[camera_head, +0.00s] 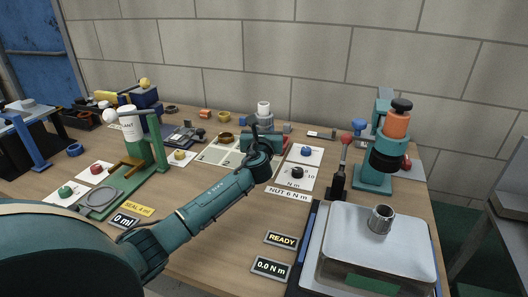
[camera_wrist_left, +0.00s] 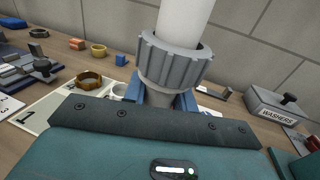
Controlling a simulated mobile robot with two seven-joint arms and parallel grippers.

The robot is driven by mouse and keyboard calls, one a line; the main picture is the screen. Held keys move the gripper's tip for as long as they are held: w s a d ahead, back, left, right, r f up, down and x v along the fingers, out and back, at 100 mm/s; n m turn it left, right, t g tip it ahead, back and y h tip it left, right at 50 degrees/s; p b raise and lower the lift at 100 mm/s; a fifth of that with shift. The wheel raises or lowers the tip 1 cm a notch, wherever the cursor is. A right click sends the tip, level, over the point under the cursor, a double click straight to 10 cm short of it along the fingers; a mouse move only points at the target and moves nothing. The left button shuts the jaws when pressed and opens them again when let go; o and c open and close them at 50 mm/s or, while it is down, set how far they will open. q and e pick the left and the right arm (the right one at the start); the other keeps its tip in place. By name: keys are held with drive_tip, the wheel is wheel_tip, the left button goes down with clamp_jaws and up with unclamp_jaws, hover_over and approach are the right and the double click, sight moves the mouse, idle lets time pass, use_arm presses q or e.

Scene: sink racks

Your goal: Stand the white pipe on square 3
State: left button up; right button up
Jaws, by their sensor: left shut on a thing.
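The white pipe (camera_head: 263,106) stands upright with a grey ribbed nut (camera_head: 263,118) around its lower part. In the left wrist view the white pipe (camera_wrist_left: 185,18) rises out of the grey nut (camera_wrist_left: 174,62), straight above my fingers. My left gripper (camera_wrist_left: 160,97) is shut on the pipe assembly below the nut; the exact grip is partly hidden by the gripper body. In the head view a pale mat (camera_head: 207,156) with numbered squares lies left of my left gripper (camera_head: 262,132). Squares 1 and 2 show; I cannot make out a square 3. My right gripper is out of view.
A green stand (camera_head: 158,150) is at the left. Bare wood lies before the mat.

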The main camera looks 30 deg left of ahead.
use_arm(q)
wheel_tip(320, 180, down, 6)
drive_tip(key=shift+r+b, duration=0.15)
drive_tip(key=shift+b, duration=0.7)
drive_tip(key=shift+f, duration=0.2)
drive_tip(key=o, duration=1)
drive_tip(key=shift+c, duration=0.2)
drive_tip(key=shift+r, duration=0.1)
drive_tip(key=shift+r, duration=0.2)
drive_tip(key=p+v, duration=0.1)
drive_tip(key=v, duration=1.1)
drive_tip(key=shift+f+p, duration=0.15)
drive_tip(key=shift+p, duration=0.15)
